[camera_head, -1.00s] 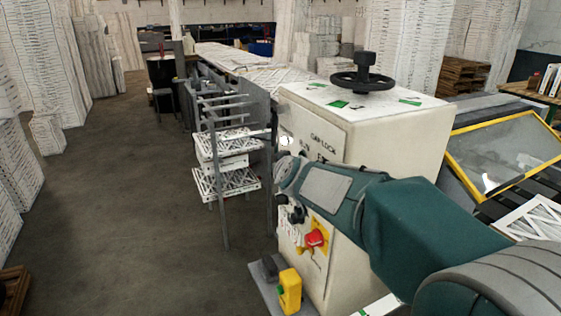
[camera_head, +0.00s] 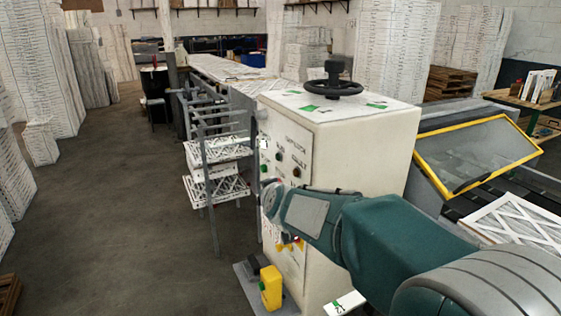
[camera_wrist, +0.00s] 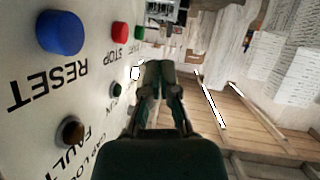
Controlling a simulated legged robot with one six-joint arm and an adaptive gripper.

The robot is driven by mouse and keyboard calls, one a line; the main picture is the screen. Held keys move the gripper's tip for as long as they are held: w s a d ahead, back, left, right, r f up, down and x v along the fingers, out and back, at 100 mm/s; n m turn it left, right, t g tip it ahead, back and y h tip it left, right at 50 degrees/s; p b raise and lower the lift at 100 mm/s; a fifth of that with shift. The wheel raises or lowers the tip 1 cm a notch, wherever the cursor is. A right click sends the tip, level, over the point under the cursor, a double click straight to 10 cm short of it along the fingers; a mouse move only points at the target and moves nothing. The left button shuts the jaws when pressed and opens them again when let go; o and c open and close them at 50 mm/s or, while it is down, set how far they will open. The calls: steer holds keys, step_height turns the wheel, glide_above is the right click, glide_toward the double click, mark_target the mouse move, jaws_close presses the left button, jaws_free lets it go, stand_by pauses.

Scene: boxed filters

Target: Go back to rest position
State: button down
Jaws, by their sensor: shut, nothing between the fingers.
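My gripper (camera_wrist: 153,72) is in the middle of the wrist view, its two fingers together with nothing between them. It is beside the panel of the white control cabinet (camera_head: 345,160) and looks apart from it, though the exact gap is hard to tell. In the wrist view the panel carries a blue RESET button (camera_wrist: 60,32), a red STOP button (camera_wrist: 119,35), a green START button (camera_wrist: 139,33) and a brown-orange fault lamp (camera_wrist: 72,131). In the head view my green arm reaches left across the cabinet's front, and the gripper's fingers are not clear there.
A rack with white framed filters (camera_head: 218,187) stands left of the cabinet. A yellow box (camera_head: 271,287) sits low at the cabinet's foot. A yellow-framed window (camera_head: 475,155) is at the right. The floor (camera_head: 110,200) at the left is clear.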

steer(key=s+d+r+m+g+h, duration=0.2)
steer(key=s+d+g, duration=0.1)
steer(key=s+d, duration=1.05)
steer(key=s+d+f+m+g+h, duration=0.1)
steer(key=s+d, duration=0.4)
steer(key=s, duration=0.5)
steer(key=s+d+f+m+g+h, duration=0.2)
steer(key=s+d+f, duration=0.3)
steer(key=s, duration=0.6)
steer(key=shift+d+m+g, duration=0.3)
steer(key=shift+d+m, duration=0.35)
steer(key=shift+m, duration=0.25)
steer(key=shift+w, duration=0.1)
